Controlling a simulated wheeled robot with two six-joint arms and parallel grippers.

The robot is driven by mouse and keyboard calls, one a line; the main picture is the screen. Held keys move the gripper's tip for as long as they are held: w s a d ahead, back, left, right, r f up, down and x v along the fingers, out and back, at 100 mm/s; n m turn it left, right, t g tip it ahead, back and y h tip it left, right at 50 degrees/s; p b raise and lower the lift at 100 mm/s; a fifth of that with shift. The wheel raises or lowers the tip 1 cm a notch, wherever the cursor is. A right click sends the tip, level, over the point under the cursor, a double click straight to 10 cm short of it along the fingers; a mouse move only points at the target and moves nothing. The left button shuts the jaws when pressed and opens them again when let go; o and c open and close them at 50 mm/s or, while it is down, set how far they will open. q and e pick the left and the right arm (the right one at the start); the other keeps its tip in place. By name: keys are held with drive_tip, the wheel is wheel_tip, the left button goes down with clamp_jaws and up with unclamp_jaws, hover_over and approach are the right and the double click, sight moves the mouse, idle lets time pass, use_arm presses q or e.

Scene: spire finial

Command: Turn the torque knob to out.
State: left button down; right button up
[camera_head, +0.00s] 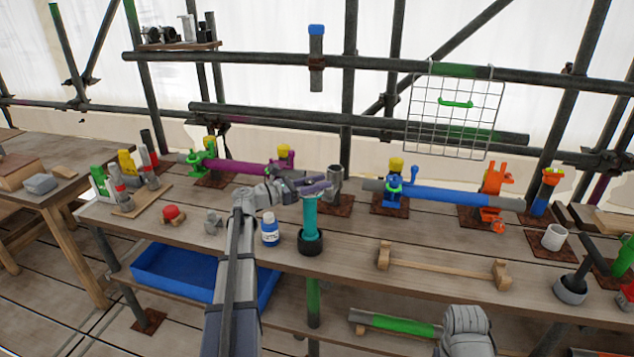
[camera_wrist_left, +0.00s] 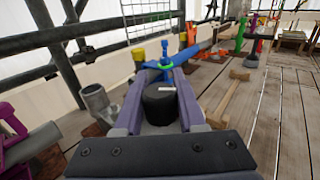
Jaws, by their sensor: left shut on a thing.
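A teal upright tool (camera_head: 309,217) stands in a round black base (camera_head: 311,243) on the workbench. In the head view the fingers hide most of the knob. I cannot read any label for the knob's setting.
A white and blue bottle (camera_head: 270,230) stands close left of the tool, and a grey open cylinder (camera_head: 334,182) stands behind it. A wooden cradle (camera_head: 440,266) lies to the right. A blue tube (camera_head: 445,195) in clamps runs along the back. The bench between tool and cradle is clear.

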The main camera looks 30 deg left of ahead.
use_arm(q)
drive_tip(key=m+g+h, duration=0.2)
drive_tip(key=g+h, duration=0.1)
drive_tip(key=m+g+h, duration=0.1)
drive_tip(key=m, duration=0.1)
drive_tip(key=shift+s+d+g, duration=0.2)
drive_tip(key=shift+d+g, duration=0.05)
drive_tip(key=shift+g, duration=0.15)
drive_tip(key=shift+s+d+m+g+h, duration=0.2)
drive_tip(key=shift+m+g+h, duration=0.35)
drive_tip(key=shift+g, duration=0.2)
drive_tip(key=shift+s+d+m+g+h, duration=0.1)
drive_tip(key=shift+s+m+g+h, duration=0.1)
drive_tip(key=shift+m+g+h, duration=0.4)
drive_tip(key=c, duration=0.5)
unclamp_jaws()
drive_tip(key=v, duration=0.8)
drive_tip(key=shift+w+r, duration=0.1)
